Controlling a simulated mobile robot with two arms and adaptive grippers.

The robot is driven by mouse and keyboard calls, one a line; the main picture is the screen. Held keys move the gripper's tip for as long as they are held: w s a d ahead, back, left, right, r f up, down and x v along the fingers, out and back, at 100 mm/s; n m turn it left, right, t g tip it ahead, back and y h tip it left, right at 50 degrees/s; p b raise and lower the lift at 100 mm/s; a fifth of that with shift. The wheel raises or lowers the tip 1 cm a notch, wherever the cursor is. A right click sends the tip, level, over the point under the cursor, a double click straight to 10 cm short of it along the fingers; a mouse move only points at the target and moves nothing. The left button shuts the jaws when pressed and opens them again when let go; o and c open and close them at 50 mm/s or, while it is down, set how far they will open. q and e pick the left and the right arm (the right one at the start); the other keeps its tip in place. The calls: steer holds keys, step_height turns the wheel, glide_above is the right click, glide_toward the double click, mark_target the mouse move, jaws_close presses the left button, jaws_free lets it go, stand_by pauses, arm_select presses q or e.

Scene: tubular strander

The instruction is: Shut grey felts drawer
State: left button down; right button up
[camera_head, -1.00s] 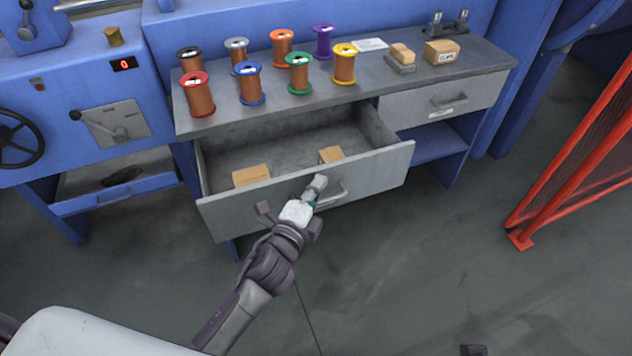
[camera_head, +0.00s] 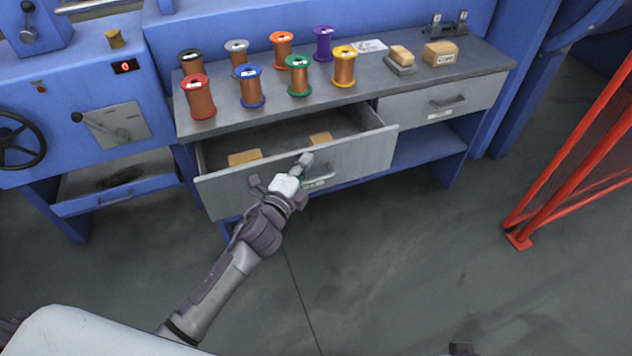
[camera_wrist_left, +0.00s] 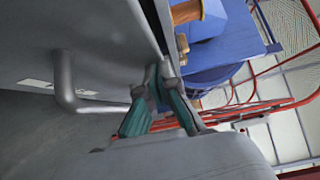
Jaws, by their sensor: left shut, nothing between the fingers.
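The grey felts drawer (camera_head: 350,158) is partly open under the left part of the bench. Two tan blocks, one at the left (camera_head: 245,157) and one at the right (camera_head: 320,139), lie inside it. Its bar handle (camera_head: 318,182) is on the front; the handle also shows in the left wrist view (camera_wrist_left: 68,85). My left gripper (camera_head: 304,160) is shut and empty at the drawer front, near the handle. In the left wrist view its fingertips (camera_wrist_left: 158,80) are close to the front panel; I cannot tell whether they touch. My right gripper is not clearly in view.
Several wire spools, including a red one (camera_head: 199,98), stand on the bench top (camera_head: 370,82). A second drawer (camera_head: 470,97) at the right is shut. A red mesh guard (camera_head: 560,170) stands at the right. The floor in front is clear.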

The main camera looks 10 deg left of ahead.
arm_select(q)
steer(key=w+a, duration=0.5)
steer(key=w, duration=0.3)
steer(key=shift+a, duration=0.3)
arm_select(e)
steer(key=shift+s+r, duration=0.1)
steer(key=shift+r, duration=0.45)
arm_select(q)
steer(key=shift+w, duration=0.1)
